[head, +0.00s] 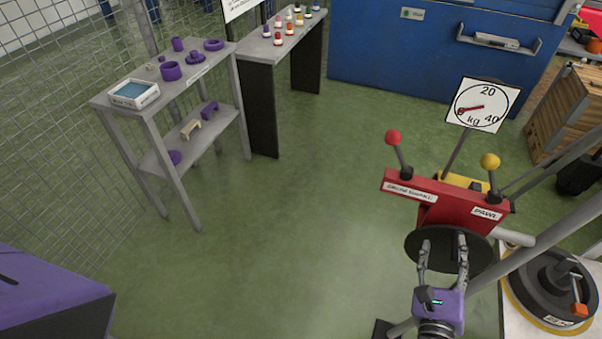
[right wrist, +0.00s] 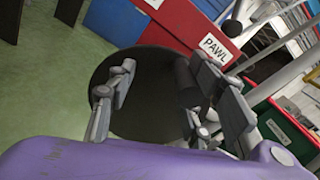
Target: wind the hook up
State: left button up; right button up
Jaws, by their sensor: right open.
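A red winch housing (head: 455,206) stands at the right, with a red-knobbed lever (head: 394,138) and a yellow-knobbed lever (head: 490,162) by its PAWL label (head: 487,213). A dark round disc (head: 412,245) sits below its front. My right gripper (head: 443,246) is open in front of the disc. The hook is not visible. My left gripper is not in view.
A dial marked 20 and 40 kg (head: 483,106) stands behind the winch. A grey shelf (head: 108,101) with purple parts is at the left. Green floor between is clear.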

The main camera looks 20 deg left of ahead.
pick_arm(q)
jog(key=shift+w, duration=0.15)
pick_arm(e)
jog(key=shift+s, duration=0.1)
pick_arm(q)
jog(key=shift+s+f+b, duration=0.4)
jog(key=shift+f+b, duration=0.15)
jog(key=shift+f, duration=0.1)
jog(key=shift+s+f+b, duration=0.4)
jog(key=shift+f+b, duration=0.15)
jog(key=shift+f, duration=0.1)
pick_arm(e)
jog(key=s, duration=0.8)
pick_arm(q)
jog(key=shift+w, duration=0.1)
pick_arm(e)
jog(key=shift+w, duration=0.1)
